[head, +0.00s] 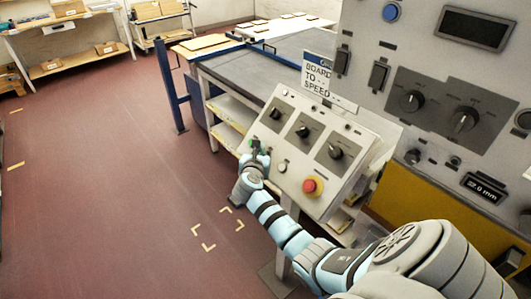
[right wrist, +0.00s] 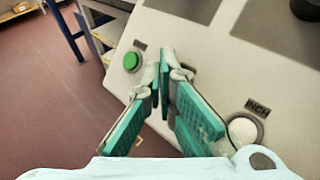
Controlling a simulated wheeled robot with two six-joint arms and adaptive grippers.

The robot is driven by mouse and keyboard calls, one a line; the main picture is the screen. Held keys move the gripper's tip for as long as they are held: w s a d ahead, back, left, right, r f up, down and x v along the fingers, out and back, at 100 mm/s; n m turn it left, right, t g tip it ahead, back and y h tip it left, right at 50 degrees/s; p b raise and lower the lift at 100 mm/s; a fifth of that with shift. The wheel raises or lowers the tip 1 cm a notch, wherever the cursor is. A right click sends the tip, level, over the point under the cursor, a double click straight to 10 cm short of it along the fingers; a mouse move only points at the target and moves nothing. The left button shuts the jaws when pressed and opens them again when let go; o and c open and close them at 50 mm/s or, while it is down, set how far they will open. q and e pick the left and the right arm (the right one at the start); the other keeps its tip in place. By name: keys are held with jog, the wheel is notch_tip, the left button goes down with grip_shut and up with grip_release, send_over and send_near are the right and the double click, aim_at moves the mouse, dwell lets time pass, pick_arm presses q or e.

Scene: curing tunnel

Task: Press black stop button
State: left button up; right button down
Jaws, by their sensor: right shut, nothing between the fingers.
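My right gripper (head: 257,150) is shut and empty, with its fingertips at the left part of the sloped control panel (head: 347,123). In the right wrist view its fingertips (right wrist: 168,62) point at the panel between a green button (right wrist: 131,61) and a white button (right wrist: 243,131) with an INCH label (right wrist: 257,107). I cannot make out the black stop button; the fingers hide the panel between those two buttons. Whether the fingertips touch the panel is not clear. The white button also shows in the head view (head: 282,167). My left gripper is not in view.
A red emergency knob (head: 312,187) on a yellow base sits right of the white button. Black rotary knobs (head: 303,131) line the panel above. A tall grey cabinet (head: 425,60) stands behind at right. The red floor (head: 110,170) at left is clear.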

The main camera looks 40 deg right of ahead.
jog(key=a+r+p, duration=0.2)
jog(key=a+r, duration=0.1)
jog(key=shift+a+r+p, duration=0.25)
jog(key=shift+r+p, duration=0.05)
jog(key=shift+p, duration=0.1)
dwell(0.6)
